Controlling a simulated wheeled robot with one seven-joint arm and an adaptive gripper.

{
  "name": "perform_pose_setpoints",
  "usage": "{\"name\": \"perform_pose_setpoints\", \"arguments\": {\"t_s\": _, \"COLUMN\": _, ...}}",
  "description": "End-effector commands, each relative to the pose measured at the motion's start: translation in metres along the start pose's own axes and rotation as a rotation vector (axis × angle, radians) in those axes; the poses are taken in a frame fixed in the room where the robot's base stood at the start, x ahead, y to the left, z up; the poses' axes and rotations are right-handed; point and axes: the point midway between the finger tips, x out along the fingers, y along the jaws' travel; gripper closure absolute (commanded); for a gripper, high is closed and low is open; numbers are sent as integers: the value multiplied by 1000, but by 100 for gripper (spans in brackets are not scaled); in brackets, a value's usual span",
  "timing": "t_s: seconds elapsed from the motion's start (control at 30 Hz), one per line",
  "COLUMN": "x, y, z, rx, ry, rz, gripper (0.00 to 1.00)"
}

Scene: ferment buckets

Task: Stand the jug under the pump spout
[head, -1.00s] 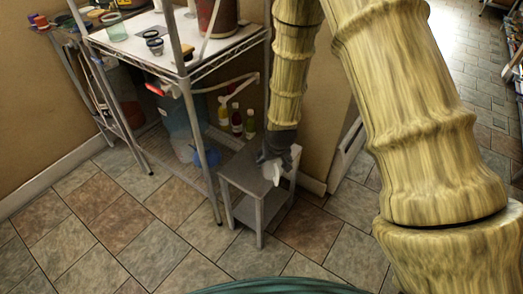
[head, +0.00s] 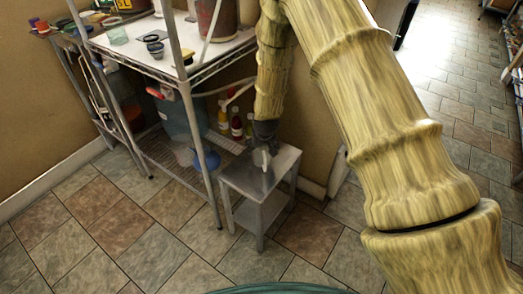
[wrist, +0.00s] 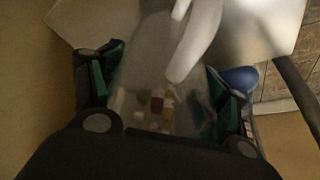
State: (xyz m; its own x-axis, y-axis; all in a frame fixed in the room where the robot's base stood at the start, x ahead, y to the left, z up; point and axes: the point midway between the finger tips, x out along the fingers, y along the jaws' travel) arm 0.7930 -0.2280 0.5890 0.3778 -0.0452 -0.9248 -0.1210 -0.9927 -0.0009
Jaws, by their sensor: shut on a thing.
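The jug (head: 262,158) is a small pale, shiny vessel, partly hidden below my gripper (head: 264,133) in the head view. My gripper is shut on it. In the wrist view the see-through jug body (wrist: 150,85) sits between the dark fingers with green pads, and a white curved piece, which looks like its handle, rises in front. The jug is over the back part of a grey stool (head: 235,181); I cannot tell whether it touches the top. A white spout-like arm (head: 238,92) sticks out from the shelf, up and left of my gripper.
A wire shelf (head: 186,80) stands left of the stool, with a large bluish container (head: 182,118) and a blue funnel-like piece (head: 207,159) below. Several bottles (head: 237,124) stand behind my gripper. The tiled floor in front is clear.

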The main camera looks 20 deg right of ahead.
Motion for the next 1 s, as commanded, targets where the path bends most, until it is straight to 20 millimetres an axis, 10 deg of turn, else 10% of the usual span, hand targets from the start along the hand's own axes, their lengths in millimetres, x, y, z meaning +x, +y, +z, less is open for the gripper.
{"name": "perform_pose_setpoints", "arguments": {"t_s": 0.47, "x": 13, "y": 0, "z": 5, "rx": 0, "ry": 1, "rz": 0, "gripper": 53}}
{"name": "perform_pose_setpoints", "arguments": {"t_s": 0.5, "x": 13, "y": 0, "z": 5, "rx": 0, "ry": 1, "rz": 0, "gripper": 24}}
{"name": "perform_pose_setpoints", "arguments": {"t_s": 0.6, "x": 12, "y": 0, "z": 5, "rx": 0, "ry": 1, "rz": 0, "gripper": 5}}
{"name": "perform_pose_setpoints", "arguments": {"t_s": 1.0, "x": 11, "y": 0, "z": 4, "rx": 0, "ry": 1, "rz": 0, "gripper": 3}}
